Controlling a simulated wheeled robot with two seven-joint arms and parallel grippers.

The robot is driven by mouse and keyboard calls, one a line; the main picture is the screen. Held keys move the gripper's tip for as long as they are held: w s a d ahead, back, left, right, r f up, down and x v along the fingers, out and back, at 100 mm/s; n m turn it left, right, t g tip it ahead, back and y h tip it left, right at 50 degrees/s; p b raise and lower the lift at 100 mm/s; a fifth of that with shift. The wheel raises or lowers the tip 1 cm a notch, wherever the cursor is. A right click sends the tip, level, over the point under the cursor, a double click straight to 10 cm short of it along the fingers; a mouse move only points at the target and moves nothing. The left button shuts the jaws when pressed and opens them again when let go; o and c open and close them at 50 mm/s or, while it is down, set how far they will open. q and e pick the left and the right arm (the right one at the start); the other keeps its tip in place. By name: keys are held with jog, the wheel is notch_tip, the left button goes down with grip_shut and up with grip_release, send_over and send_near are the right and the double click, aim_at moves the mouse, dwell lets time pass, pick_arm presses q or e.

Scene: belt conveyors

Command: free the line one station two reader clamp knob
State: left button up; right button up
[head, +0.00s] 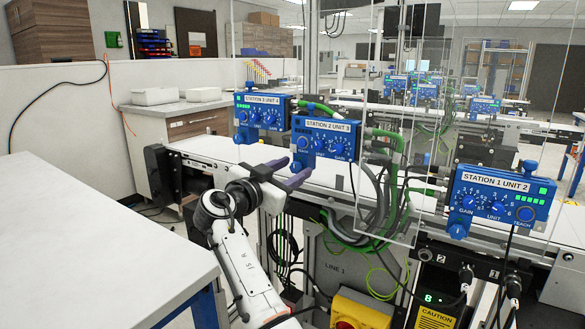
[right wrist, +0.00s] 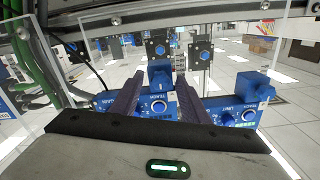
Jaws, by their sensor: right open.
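The reader labelled STATION 2 UNIT 3 (head: 322,138) is a blue box with dials, mounted beside the belt in the middle of the head view. A small blue knob shows at its lower left, close to my fingertips. My right gripper (head: 296,168) is open just below and in front of this box. In the right wrist view a blue knob (right wrist: 160,72) with a round TEACH button under it shows between the two dark fingers of the gripper (right wrist: 157,100). I cannot tell whether the fingers touch it. My left gripper is not in view.
Blue readers STATION 3 UNIT 4 (head: 262,112) and STATION 1 UNIT 2 (head: 500,197) stand either side. Clear panels (head: 385,190), grey cables and green hoses (head: 395,140) crowd the right. A white table (head: 90,240) fills the left. A yellow box (head: 360,310) sits below.

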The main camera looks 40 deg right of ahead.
grip_shut()
